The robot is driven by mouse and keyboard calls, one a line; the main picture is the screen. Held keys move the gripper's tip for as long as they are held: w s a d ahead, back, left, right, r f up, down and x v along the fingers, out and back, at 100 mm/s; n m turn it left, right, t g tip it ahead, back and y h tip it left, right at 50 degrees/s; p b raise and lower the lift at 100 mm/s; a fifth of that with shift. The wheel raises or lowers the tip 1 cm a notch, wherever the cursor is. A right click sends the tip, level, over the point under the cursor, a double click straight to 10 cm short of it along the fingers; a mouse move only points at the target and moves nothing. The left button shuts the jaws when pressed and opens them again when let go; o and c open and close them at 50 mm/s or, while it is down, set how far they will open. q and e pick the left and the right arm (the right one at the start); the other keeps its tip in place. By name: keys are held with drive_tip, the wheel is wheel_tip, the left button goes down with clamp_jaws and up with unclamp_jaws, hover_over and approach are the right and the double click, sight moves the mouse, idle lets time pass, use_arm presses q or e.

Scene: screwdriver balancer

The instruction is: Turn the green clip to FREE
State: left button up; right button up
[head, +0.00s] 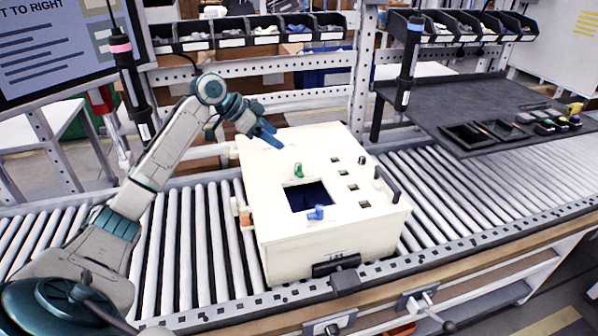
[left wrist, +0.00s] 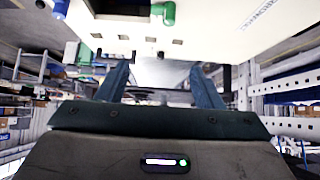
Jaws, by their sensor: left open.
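The green clip (head: 299,170) stands on the top of the white box (head: 345,255), just behind the dark square opening. It also shows at the top edge of the left wrist view (left wrist: 164,12), partly cut off. I cannot read any FREE mark beside it. My left gripper (head: 270,137) is over the box's back left part, behind and left of the green clip and apart from it. In the left wrist view its fingers (left wrist: 160,78) are spread, with nothing between them. My right gripper is not in view.
A blue clip (head: 316,213) sits at the opening's front edge, and an orange part (head: 246,218) is on the box's left side. A black handle (head: 387,184) rises at the box's right. The box stands on a roller conveyor (head: 460,190). Black hanging tools (head: 130,80) flank the work area.

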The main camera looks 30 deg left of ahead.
use_arm(q)
drive_tip(key=b, duration=0.4)
approach(299, 167)
drive_tip(key=shift+w+d+f+p, duration=0.15)
drive_tip(key=shift+w+d+p, duration=0.15)
drive_tip(key=shift+p, duration=0.25)
drive_tip(key=p+x, duration=0.2)
drive_tip(key=x, duration=0.6)
drive_tip(key=shift+f, duration=0.1)
drive_tip(key=shift+w+d+f, duration=0.2)
drive_tip(key=shift+w+f, duration=0.1)
drive_tip(key=shift+f, duration=0.15)
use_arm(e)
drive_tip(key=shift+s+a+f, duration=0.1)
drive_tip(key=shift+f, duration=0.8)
use_arm(q)
drive_tip(key=c, duration=1)
